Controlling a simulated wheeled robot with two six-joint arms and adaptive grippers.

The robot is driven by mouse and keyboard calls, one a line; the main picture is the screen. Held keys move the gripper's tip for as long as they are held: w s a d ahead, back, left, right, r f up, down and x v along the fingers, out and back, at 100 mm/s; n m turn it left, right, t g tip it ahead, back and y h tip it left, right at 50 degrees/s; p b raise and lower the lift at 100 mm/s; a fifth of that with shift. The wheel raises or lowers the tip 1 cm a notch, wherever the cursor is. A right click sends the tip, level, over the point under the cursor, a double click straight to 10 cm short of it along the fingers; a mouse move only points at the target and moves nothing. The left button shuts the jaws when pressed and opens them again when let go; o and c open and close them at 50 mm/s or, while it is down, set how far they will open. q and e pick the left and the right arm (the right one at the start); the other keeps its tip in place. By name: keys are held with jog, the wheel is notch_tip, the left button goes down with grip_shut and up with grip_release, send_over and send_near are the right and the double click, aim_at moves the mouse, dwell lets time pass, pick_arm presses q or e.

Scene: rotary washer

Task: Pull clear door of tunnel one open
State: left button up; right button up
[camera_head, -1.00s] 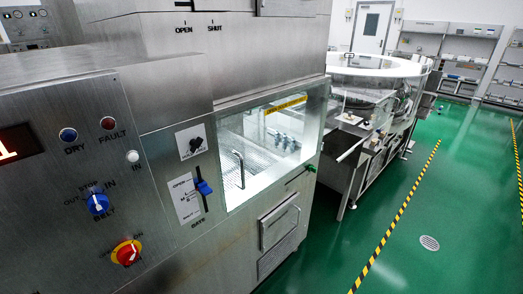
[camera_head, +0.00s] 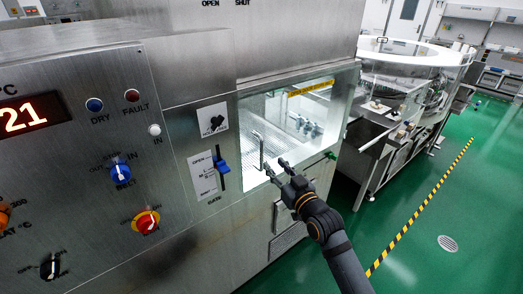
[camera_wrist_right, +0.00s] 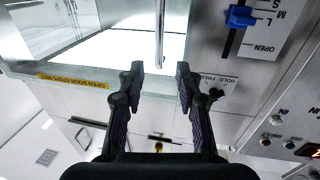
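The clear door (camera_head: 282,112) is a see-through panel in the front of the steel washer and looks shut in its frame. Its upright bar handle (camera_head: 262,151) is on the left part of the door. The handle also shows in the right wrist view (camera_wrist_right: 159,32), in line with the gap between my fingers. My right gripper (camera_head: 276,168) is open and empty, close to the lower end of the handle. In the right wrist view my right gripper (camera_wrist_right: 160,78) has its fingers apart; I cannot tell whether they touch the door. My left gripper is out of view.
Left of the door are a blue gate slider (camera_head: 222,166), a black knob (camera_head: 217,121) and a panel with a red-and-yellow switch (camera_head: 146,221). A round glass-topped turntable machine (camera_head: 412,75) stands to the right. The green floor (camera_head: 425,200) in front is open.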

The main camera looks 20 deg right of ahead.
jog(key=p, duration=0.2)
send_over(262, 167)
jog(key=shift+w+f, duration=0.1)
jog(key=shift+w, duration=0.3)
jog(key=shift+c, duration=0.5)
grip_shut()
jog(key=shift+d, duration=0.1)
